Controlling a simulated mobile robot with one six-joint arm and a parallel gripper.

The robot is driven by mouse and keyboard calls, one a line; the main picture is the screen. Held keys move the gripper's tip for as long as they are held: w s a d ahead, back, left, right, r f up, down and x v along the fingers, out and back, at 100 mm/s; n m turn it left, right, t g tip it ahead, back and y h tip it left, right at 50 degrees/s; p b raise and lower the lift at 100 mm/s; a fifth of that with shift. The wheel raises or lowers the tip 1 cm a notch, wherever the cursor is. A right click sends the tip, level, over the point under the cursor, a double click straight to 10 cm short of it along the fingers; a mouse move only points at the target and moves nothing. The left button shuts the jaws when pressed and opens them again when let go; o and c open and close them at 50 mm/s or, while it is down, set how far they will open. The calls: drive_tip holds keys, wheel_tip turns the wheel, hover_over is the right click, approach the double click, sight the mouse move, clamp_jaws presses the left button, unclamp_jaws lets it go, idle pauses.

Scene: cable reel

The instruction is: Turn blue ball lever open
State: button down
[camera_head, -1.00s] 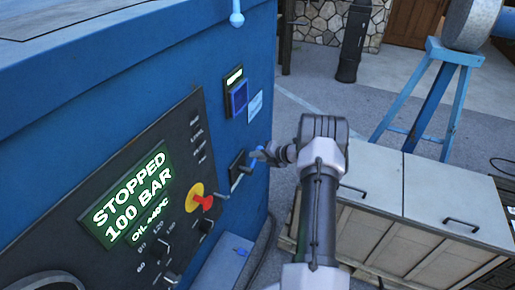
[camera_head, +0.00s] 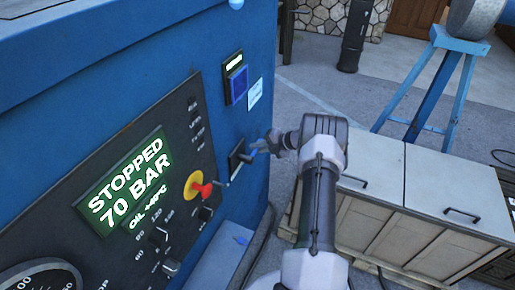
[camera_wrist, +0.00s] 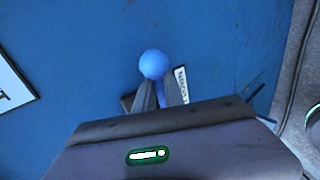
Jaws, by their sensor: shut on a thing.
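The blue ball (camera_wrist: 153,64) of the lever shows in the wrist view at the tips of my gripper's grey fingers (camera_wrist: 157,90). My gripper (camera_head: 260,146) reaches in from the right to the blue cabinet wall and is shut on the blue ball lever. In the head view the fingers largely hide the ball. A dark plate with a slot (camera_head: 238,160) sits on the wall just left of the fingers. The exact lever angle is hard to tell.
The blue cabinet (camera_head: 120,60) carries a display (camera_head: 130,185) reading "STOPPED 70 BAR" and a red knob on a yellow disc (camera_head: 197,186). A light blue ball (camera_head: 236,4) juts out at the top. Pale low cupboards (camera_head: 430,195) stand at the right.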

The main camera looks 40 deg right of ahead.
drive_tip(key=shift+f, duration=0.15)
drive_tip(key=c, duration=1.4)
unclamp_jaws()
drive_tip(key=shift+c, duration=0.2)
drive_tip(key=p+v, duration=0.1)
drive_tip(key=v, duration=1.6)
drive_tip(key=shift+s+r, duration=0.15)
drive_tip(key=shift+r, duration=0.05)
